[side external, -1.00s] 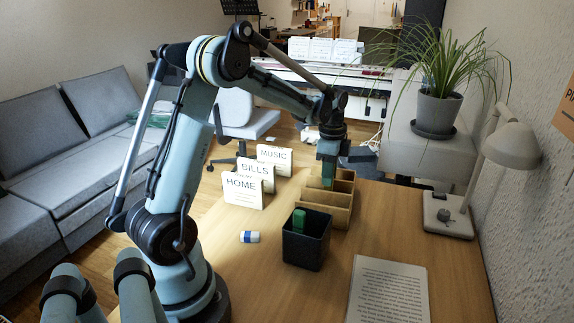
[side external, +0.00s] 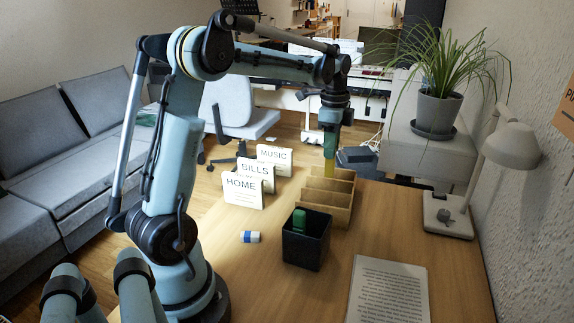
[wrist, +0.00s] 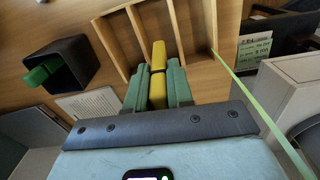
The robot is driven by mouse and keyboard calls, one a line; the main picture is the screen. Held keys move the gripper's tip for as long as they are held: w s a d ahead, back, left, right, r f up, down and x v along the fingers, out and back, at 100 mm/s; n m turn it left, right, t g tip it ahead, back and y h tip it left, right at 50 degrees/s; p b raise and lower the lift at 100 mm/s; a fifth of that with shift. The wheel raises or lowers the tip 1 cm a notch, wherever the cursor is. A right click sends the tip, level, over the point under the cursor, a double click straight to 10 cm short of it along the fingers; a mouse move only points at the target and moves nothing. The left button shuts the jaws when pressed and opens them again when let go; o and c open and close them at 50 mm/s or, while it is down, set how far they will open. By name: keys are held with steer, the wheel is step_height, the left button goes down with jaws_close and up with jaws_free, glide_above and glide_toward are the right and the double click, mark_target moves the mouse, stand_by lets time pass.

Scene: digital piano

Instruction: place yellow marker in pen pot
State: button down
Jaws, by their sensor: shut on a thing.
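The yellow marker (wrist: 158,75) is gripped between the two green fingers of my gripper (wrist: 157,85) in the wrist view. In the side view, my gripper (side external: 329,146) holds the yellow marker (side external: 330,168) upright above the far part of the wooden organizer. The pen pot (side external: 306,247) is a dark square pot nearer the camera, and it also shows at the left in the wrist view (wrist: 72,62). A green marker (side external: 299,219) stands in the pot. My gripper is apart from the pot, beyond it.
The wooden organizer (side external: 340,215) with several compartments stands just behind the pot. Cards labelled HOME (side external: 243,192), BILLS and MUSIC stand to its left. A blue and white eraser (side external: 250,237) and printed paper (side external: 388,290) lie on the desk. A lamp (side external: 508,145) and potted plant (side external: 434,112) are at right.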

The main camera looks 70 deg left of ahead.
steer(key=r, duration=0.2)
step_height(320, 180, up, 8)
steer(key=n, duration=1.8)
glide_above(317, 217)
steer(key=s+d, duration=0.1)
steer(key=d, duration=0.1)
step_height(317, 217, down, 18)
steer(key=shift+s, duration=0.15)
steer(key=shift+f, duration=0.15)
steer(key=c, duration=1.3)
jaws_free()
